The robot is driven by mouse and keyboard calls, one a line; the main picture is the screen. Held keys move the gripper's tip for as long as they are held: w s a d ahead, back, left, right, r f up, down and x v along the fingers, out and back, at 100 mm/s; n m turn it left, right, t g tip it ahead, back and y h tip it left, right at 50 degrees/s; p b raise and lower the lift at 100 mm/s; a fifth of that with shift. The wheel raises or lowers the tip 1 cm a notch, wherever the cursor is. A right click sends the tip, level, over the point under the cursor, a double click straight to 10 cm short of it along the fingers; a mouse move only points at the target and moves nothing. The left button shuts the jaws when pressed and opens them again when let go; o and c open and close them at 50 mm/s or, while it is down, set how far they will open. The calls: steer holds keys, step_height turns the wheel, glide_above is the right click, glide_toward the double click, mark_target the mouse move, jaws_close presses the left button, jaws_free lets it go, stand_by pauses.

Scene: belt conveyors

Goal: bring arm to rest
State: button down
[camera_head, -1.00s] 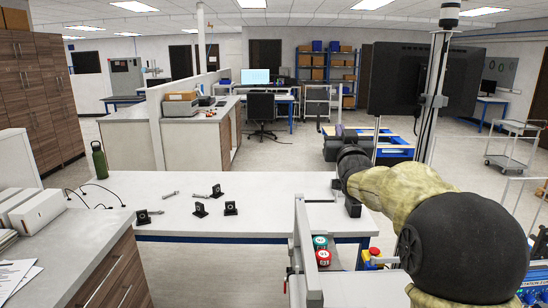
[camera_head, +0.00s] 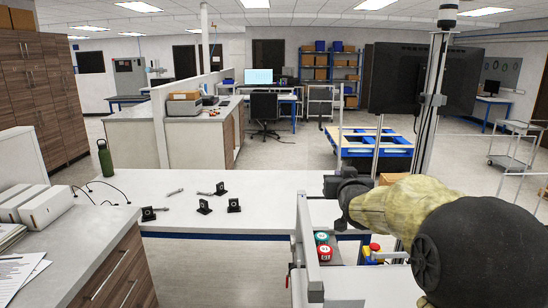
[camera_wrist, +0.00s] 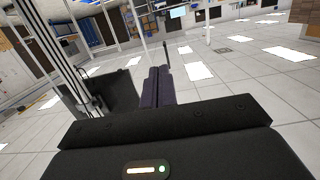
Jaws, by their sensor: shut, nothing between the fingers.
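My gripper (camera_wrist: 160,72) shows in the wrist view as two dark fingers lying side by side, shut with nothing held. It points out over a tiled floor (camera_wrist: 225,105). In the head view my arm, with its tan cover and dark joints, comes in from the lower right. It is bent, and its dark wrist end is near the right end of the white table (camera_head: 260,190). The fingers cannot be made out clearly in the head view.
Several black brackets (camera_head: 234,206) and wrenches lie on the table, with a green bottle (camera_head: 105,158) at its left. Red and green buttons (camera_head: 323,247) are close below my arm. A blue-edged pallet (camera_head: 375,146) and a cart (camera_head: 512,150) stand beyond on open floor.

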steer(key=s+a+f+g, duration=0.1)
steer(key=s+f+g, duration=0.7)
steer(key=s+f, duration=0.85)
steer(key=s+f+g, duration=0.3)
steer(key=s+f, duration=0.2)
steer(key=s, duration=0.3)
steer(key=s+a+f+g, duration=0.1)
steer(key=s+f+g, duration=0.2)
steer(key=s+f, duration=0.2)
steer(key=s, duration=0.3)
steer(key=shift+f, duration=0.15)
